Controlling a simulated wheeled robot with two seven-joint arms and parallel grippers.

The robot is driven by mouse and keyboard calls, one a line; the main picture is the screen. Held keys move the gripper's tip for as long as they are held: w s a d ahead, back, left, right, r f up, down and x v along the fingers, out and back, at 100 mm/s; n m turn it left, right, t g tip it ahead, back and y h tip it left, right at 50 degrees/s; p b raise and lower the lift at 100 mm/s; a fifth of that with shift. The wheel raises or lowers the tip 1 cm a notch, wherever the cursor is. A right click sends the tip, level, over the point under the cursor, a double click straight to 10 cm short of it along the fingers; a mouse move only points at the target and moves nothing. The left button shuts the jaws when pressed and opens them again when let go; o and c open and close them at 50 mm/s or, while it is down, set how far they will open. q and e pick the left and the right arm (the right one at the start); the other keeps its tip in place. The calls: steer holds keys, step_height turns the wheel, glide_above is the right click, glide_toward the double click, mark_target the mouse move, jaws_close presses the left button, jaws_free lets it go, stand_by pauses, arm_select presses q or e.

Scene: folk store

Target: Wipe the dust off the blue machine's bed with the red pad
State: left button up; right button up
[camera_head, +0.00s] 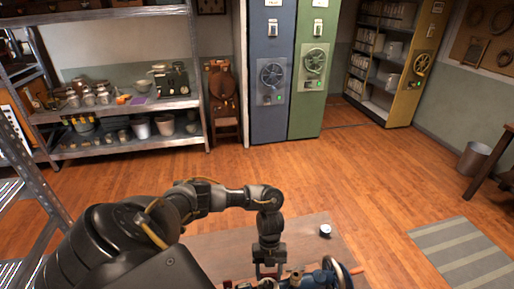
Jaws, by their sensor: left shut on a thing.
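The blue machine (312,280) stands on a wooden bench (215,246) at the bottom edge of the head view, with a handwheel (337,272) on its right. Its lower part is cut off by the frame. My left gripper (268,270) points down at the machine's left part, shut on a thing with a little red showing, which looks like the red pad. The pad is mostly hidden, and I cannot tell whether it touches the bed. Dust on the bed cannot be made out. My right gripper is not in view.
A small round tin (325,231) stands on the bench behind the machine. An orange-handled item (358,269) lies right of the handwheel. Metal shelves (115,119) with pots stand at the back left. A striped mat (462,252) and open floor are on the right.

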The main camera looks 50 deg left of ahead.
arm_select(q)
steer(key=s+n, duration=0.1)
steer(key=s+a+f+n, duration=0.1)
steer(key=s+f+n+t+h, duration=0.1)
steer(key=s, duration=0.1)
steer(key=shift+s+a, duration=0.1)
steer(key=shift+a, duration=0.3)
steer(key=shift+f, duration=0.1)
